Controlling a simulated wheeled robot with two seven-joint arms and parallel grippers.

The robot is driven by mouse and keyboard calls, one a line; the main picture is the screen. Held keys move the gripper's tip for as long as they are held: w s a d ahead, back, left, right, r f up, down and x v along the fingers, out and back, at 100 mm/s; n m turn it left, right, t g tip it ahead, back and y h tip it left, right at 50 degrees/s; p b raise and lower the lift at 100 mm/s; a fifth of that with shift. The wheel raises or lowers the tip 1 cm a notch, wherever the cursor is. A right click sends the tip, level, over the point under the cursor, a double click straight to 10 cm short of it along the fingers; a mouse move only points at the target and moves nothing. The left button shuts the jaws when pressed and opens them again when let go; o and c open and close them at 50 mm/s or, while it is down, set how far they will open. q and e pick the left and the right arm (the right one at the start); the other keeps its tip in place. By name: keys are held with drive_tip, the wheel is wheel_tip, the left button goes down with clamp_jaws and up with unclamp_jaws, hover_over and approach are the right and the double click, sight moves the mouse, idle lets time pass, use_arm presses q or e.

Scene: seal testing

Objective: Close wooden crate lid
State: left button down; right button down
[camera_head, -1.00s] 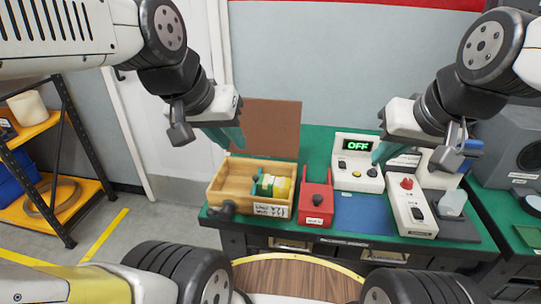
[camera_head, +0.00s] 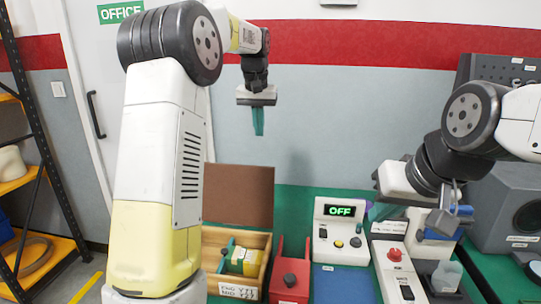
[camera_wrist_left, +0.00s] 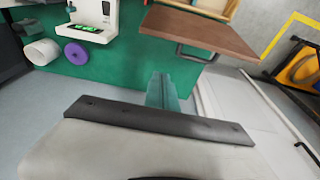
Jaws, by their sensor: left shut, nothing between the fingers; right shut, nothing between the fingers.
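The wooden crate (camera_head: 262,243) sits at the left end of the green table, partly hidden by my left arm. Its brown lid (camera_head: 238,195) stands open, upright at the crate's back. In the left wrist view the lid (camera_wrist_left: 197,28) shows a dark handle (camera_wrist_left: 196,54) on its face, and a strip of the crate (camera_wrist_left: 216,8) shows at the top edge. My left gripper (camera_head: 258,130) is shut and empty, pointing down, above the lid and apart from it; its teal fingers show in the wrist view (camera_wrist_left: 162,85). My right gripper (camera_head: 376,212) is shut and empty above the devices at the right.
A green and yellow item (camera_head: 242,260) lies in the crate. A red holder (camera_head: 290,280), a white device reading OFF (camera_head: 339,232) and a white box with a red button (camera_head: 397,265) stand to the right. A grey machine (camera_head: 505,190) is at far right.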

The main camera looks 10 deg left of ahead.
use_arm(q)
wheel_tip(320, 180, down, 9)
drive_tip(key=s, duration=0.1)
drive_tip(key=shift+s+f, duration=0.2)
drive_tip(key=shift+s, duration=0.15)
idle(0.3)
